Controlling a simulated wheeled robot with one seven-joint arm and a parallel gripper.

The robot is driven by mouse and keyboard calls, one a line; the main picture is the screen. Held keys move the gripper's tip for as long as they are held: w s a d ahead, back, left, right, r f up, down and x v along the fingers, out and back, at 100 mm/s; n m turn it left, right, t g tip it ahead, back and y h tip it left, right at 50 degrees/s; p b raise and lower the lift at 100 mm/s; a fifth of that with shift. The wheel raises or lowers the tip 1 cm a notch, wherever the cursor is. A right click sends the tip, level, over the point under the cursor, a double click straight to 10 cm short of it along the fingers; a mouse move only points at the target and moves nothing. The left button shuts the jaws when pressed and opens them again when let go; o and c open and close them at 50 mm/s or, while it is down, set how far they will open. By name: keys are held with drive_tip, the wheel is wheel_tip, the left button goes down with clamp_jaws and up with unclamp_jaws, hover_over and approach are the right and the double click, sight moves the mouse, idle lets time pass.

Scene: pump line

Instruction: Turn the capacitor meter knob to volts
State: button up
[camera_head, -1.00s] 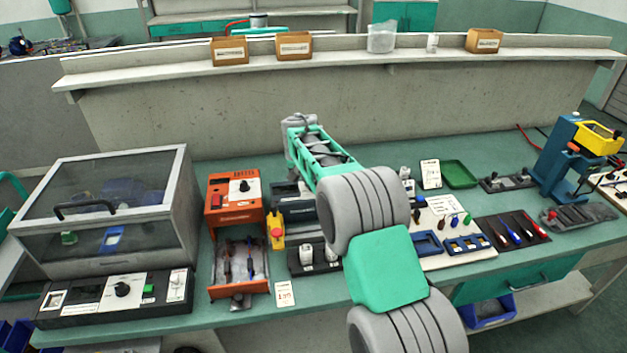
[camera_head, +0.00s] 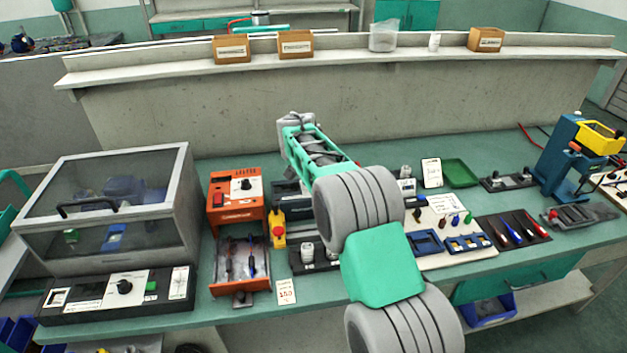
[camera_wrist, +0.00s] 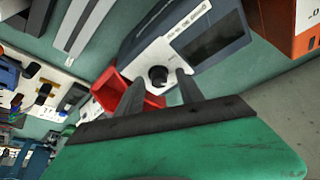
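The capacitor meter (camera_wrist: 195,45) shows in the wrist view as a blue-grey box with a white panel and a dark display. Its black knob (camera_wrist: 158,75) sits on the white panel. My gripper (camera_wrist: 160,82) has its two grey fingers spread, with the knob seen between and just beyond the tips. I cannot tell whether either finger touches the knob. The knob's markings are too small to read. In the head view my arm hides the gripper and the knob.
A red tray (camera_wrist: 122,90) lies close to the left finger in the wrist view. An orange unit (camera_head: 236,200) with a drawer and a yellow pendant with a red button (camera_head: 278,228) stand left of my arm. A clear-lidded box (camera_head: 110,210) is further left.

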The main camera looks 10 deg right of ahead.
drive_tip(key=v, duration=0.7)
drive_tip(key=shift+s+r+b, duration=0.15)
drive_tip(key=shift+r+b, duration=0.2)
drive_tip(key=shift+a, duration=0.1)
drive_tip(key=s+d+r+n+y, duration=0.1)
drive_tip(key=s+d+r+n, duration=0.1)
drive_tip(key=s, duration=0.7)
drive_tip(key=s+d+r+n, duration=0.1)
drive_tip(key=s+r, duration=0.2)
drive_tip(key=s, duration=0.6)
drive_tip(key=s+f+n, duration=0.1)
drive_tip(key=s+f, duration=0.2)
drive_tip(key=s, duration=0.6)
drive_tip(key=s+a+f+n+y, duration=0.1)
drive_tip(key=s+f, duration=0.3)
drive_tip(key=s, duration=0.5)
drive_tip(key=shift+n+g, duration=0.3)
drive_tip(key=shift+n, duration=0.3)
